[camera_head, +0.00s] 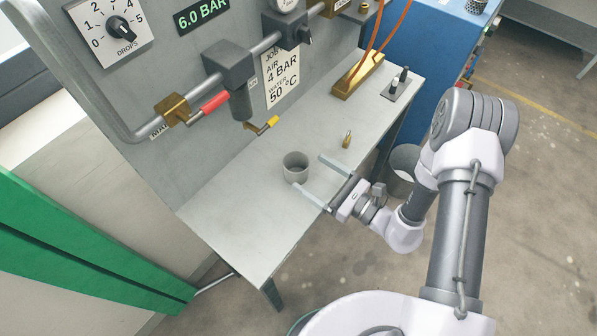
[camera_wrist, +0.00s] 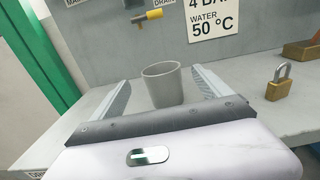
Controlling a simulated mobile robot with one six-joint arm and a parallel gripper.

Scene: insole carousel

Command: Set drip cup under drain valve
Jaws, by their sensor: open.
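The drip cup (camera_head: 296,167) is a grey, open-topped cup standing upright on the grey bench shelf. It also shows in the wrist view (camera_wrist: 162,86). My gripper (camera_head: 308,176) is open, low over the shelf, with its two long fingers reaching toward the cup. In the wrist view the cup appears between the fingers of my gripper (camera_wrist: 160,90), with space on both sides. The drain valve (camera_head: 264,126) has a yellow handle and sits on the back panel, behind and left of the cup. It shows above the cup in the wrist view (camera_wrist: 150,16).
A brass padlock (camera_head: 347,140) stands on the shelf right of the cup. A brass block (camera_head: 358,77) with orange hoses lies further back. A red-handled valve (camera_head: 212,104) and grey filter housing (camera_head: 233,70) stick out from the panel. The shelf's front left is clear.

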